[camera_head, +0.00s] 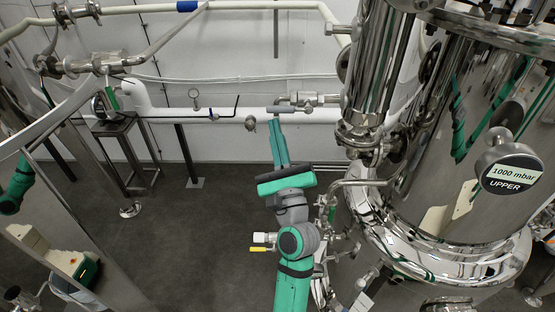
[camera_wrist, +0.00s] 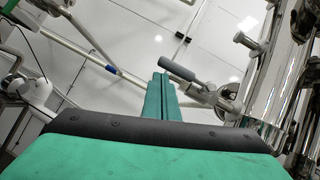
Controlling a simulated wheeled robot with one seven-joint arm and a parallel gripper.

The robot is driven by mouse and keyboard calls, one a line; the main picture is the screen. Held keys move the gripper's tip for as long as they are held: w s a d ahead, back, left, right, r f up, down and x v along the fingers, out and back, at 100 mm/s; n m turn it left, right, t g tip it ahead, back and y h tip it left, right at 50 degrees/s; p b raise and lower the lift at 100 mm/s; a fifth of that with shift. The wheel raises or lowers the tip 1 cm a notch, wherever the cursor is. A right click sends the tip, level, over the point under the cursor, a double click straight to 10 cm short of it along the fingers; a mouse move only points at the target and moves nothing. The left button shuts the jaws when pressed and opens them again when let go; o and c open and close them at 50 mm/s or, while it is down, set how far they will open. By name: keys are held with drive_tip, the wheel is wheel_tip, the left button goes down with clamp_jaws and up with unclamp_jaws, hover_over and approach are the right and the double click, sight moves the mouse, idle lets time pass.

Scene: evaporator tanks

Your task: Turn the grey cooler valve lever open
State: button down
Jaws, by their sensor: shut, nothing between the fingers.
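The grey valve lever (camera_head: 281,109) sticks out to the left of a steel valve (camera_head: 312,100) beside the tall steel column. In the wrist view the lever (camera_wrist: 177,69) is a rounded grey bar, with its valve (camera_wrist: 212,96) to the lower right. My gripper (camera_head: 275,124) is shut and empty, its green fingers pointing up toward the lever. In the wrist view the fingertips (camera_wrist: 160,76) appear close to the lever's left end. I cannot tell whether they touch it.
A large polished tank (camera_head: 450,160) with a pressure gauge (camera_head: 510,173) fills the right. White pipes (camera_head: 220,116) run along the back wall. A small yellow-handled valve (camera_head: 260,249) is beside my arm. The floor (camera_head: 190,240) at left of my arm is clear.

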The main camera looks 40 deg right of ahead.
drive_tip(key=s+a+f, duration=0.5)
drive_tip(key=s+f, duration=0.2)
drive_tip(key=f, duration=0.1)
drive_tip(key=shift+a+f, duration=0.25)
drive_tip(key=shift+f, duration=0.05)
drive_tip(key=shift+s, duration=0.1)
